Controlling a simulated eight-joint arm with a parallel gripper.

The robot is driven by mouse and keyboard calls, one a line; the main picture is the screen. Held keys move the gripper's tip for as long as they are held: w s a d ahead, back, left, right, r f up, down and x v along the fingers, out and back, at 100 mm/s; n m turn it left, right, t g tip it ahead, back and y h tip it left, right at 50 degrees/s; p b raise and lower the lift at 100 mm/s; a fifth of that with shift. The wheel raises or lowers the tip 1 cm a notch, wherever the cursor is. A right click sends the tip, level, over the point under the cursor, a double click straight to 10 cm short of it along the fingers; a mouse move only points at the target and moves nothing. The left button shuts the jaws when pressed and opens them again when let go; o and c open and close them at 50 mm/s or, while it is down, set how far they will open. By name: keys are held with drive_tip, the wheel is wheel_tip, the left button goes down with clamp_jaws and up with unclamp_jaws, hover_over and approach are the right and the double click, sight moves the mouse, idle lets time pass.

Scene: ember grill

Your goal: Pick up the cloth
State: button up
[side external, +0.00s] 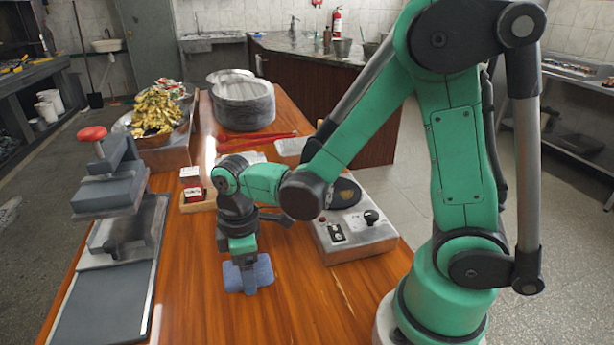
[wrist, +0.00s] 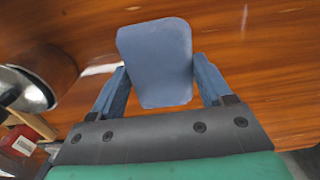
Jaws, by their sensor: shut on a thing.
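The cloth (wrist: 155,62) is a blue-grey, flat piece with rounded corners. In the wrist view it sits between the two blue fingers of my gripper (wrist: 158,82), which are shut on it. In the side view the cloth (side external: 262,270) shows low over the wooden table, around the tips of my gripper (side external: 248,278). I cannot tell whether the cloth touches the table.
A grey control box (side external: 355,235) with a black knob stands to the right. A wooden tray with small red boxes (side external: 193,185) is behind on the left. A grey press (side external: 110,200) stands at the left edge. The table front (side external: 290,315) is clear.

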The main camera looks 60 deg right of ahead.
wheel_tip(320, 180, up, 17)
drive_tip(key=shift+r, duration=0.2)
idle(0.3)
